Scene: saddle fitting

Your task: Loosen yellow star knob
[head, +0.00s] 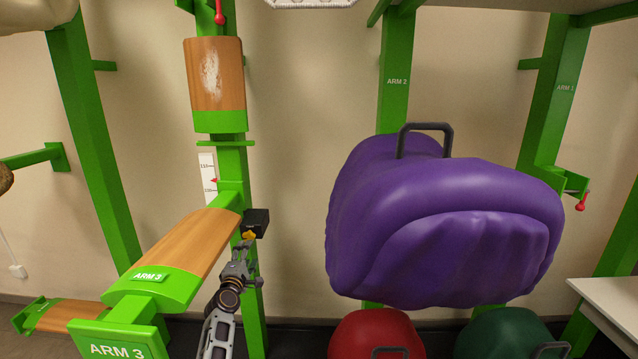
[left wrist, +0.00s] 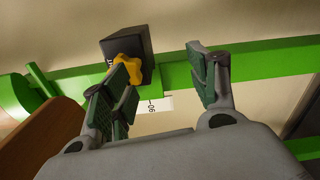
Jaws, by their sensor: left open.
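The yellow star knob (head: 249,235) sits on the front of a black block (head: 257,220) on the green post, beside the wooden pad of ARM 3. The knob (left wrist: 125,70) and black block (left wrist: 128,42) also show in the left wrist view, at upper left. My left gripper (head: 243,250) is just below the knob in the head view. In the left wrist view its jaws (left wrist: 165,72) are open and empty. The left finger overlaps the knob's lower edge, and the knob is not centred between the fingers. Whether they touch cannot be told. My right gripper is not in view.
The wooden ARM 3 pad (head: 190,245) lies close to the left of my gripper. A purple padded saddle (head: 440,220) with a dark handle hangs to the right. A red rounded object (head: 375,330) stands below it. The space between post and saddle is clear.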

